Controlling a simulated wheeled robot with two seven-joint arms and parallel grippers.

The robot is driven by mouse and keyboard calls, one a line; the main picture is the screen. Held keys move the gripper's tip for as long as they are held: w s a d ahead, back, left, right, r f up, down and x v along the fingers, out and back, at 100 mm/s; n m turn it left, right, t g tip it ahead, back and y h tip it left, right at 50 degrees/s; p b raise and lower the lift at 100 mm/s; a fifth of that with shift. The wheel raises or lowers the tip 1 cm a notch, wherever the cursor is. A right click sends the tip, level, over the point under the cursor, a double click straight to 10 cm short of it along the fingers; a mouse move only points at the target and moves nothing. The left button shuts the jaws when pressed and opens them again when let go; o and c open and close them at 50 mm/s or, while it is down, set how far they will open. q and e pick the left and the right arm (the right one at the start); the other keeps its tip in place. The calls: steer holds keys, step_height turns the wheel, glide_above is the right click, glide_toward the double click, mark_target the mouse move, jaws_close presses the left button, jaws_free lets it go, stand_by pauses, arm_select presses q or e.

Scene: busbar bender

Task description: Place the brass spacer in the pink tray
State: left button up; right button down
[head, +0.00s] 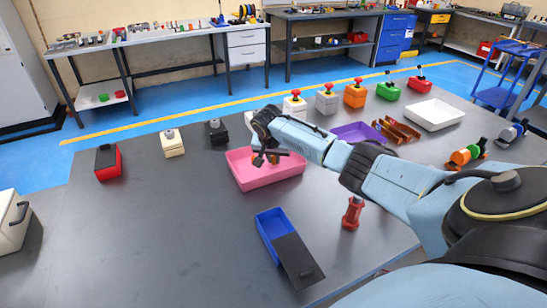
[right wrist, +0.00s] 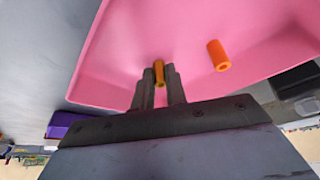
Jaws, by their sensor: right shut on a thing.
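The pink tray (head: 268,181) sits near the middle of the table, and its pink floor fills much of the right wrist view (right wrist: 120,45). My right gripper (head: 266,160) is over the tray, reaching in from the right. In the right wrist view its fingers (right wrist: 159,80) are shut on the brass spacer (right wrist: 159,71), a small yellowish piece between the tips. The fingers hide part of the spacer. An orange cylinder (right wrist: 218,55) is in the tray, apart from the fingers. My left gripper is out of view.
A blue box (head: 268,226) with a dark lid (head: 296,262) and a red part (head: 352,213) stand in front of the tray. A purple tray (head: 356,131) and white tray (head: 434,114) lie behind. The table's left front is clear.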

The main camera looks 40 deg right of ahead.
steer(key=c, duration=1.4)
jaws_free()
steer(key=shift+c, duration=0.2)
steer(key=shift+r, duration=0.35)
steer(key=p+v, duration=0.2)
steer(key=v, duration=0.9)
steer(key=shift+r, duration=0.25)
steer(key=shift+a, duration=0.1)
